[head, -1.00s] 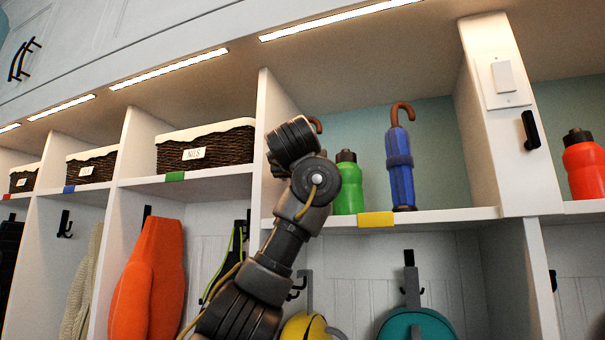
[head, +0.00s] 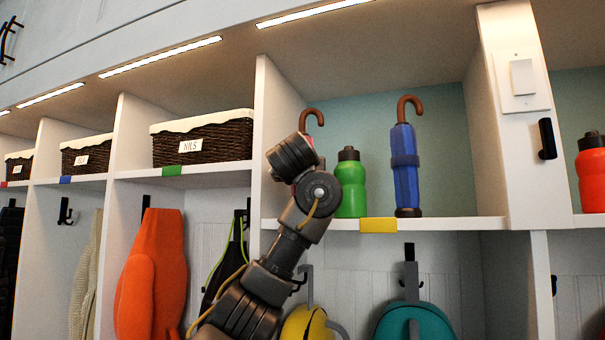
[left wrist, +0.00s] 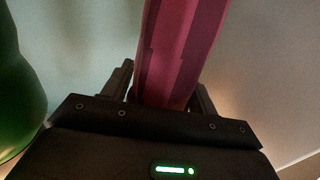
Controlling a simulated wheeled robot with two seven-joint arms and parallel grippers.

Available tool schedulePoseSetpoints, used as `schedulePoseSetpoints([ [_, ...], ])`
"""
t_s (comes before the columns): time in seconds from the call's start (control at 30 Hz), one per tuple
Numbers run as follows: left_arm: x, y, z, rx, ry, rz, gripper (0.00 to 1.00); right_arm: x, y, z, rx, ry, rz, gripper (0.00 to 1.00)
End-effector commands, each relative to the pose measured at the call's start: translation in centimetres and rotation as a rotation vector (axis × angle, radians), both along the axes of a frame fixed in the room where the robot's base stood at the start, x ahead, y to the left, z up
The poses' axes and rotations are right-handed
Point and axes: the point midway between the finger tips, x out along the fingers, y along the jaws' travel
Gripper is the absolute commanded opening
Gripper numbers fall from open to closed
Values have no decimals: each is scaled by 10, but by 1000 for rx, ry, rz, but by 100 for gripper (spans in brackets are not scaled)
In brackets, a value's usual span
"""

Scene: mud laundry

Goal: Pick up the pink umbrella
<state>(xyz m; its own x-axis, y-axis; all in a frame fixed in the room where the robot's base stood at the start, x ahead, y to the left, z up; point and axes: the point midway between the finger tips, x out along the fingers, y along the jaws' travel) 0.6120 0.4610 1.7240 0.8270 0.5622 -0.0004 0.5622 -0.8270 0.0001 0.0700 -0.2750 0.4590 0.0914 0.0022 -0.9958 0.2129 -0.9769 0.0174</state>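The pink umbrella stands in the upper cubby, mostly hidden behind my left arm in the head view. Its brown hooked handle (head: 311,118) shows above my left gripper. In the left wrist view its pink body (left wrist: 180,45) runs between the dark fingers of my left gripper (left wrist: 163,88), one finger close on each side. I cannot tell whether the fingers press on it. In the head view my left wrist covers the fingers. My right gripper is not in view.
A green bottle (head: 350,190) stands just right of my left gripper; it also shows at the left wrist view's left edge (left wrist: 18,95). A blue umbrella (head: 404,175) stands further right. The cubby's divider wall (head: 270,125) is close on the left. Baskets (head: 203,142) fill the left cubbies.

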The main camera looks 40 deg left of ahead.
Motion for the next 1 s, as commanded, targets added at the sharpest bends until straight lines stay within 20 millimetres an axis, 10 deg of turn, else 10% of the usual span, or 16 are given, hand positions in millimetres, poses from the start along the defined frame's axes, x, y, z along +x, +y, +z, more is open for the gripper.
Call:
schedulePoseSetpoints([
  [0.3, 0, 0, 1, 1, -1, 0, 18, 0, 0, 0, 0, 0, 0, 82],
  [0.77, -3, -5, 6, -1, -3, -1, 18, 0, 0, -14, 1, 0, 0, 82],
  [1.0, -3, -5, 50, -2, -3, -2, 18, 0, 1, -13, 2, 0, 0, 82],
])
